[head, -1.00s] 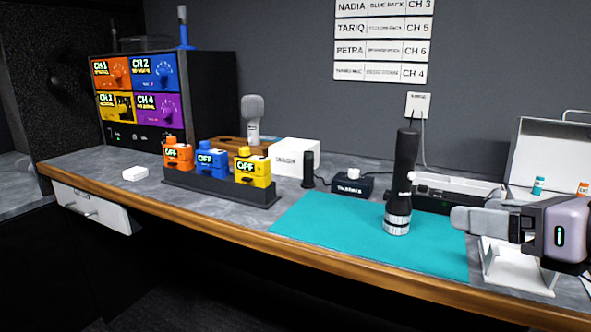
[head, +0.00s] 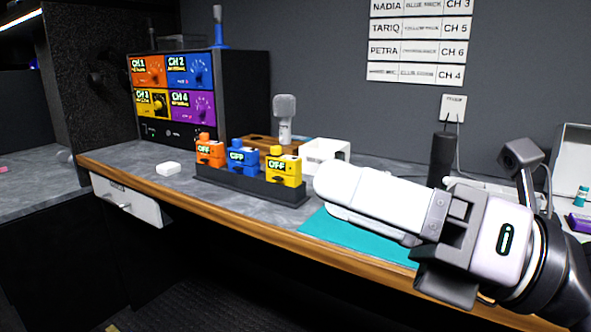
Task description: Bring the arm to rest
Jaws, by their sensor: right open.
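My right gripper (head: 328,192) reaches in from the right, in front of the teal mat (head: 345,233) and above the counter's front edge. Its pale fingers point left and are open, with nothing seen between them. My left gripper is not in view.
A dark rack holds orange, blue and yellow packs (head: 240,158), left of my gripper. A white box (head: 325,152) and a grey microphone (head: 284,112) stand behind. A receiver unit (head: 240,95) and small white block (head: 167,169) are further left. The counter's wooden edge (head: 190,188) runs along the front.

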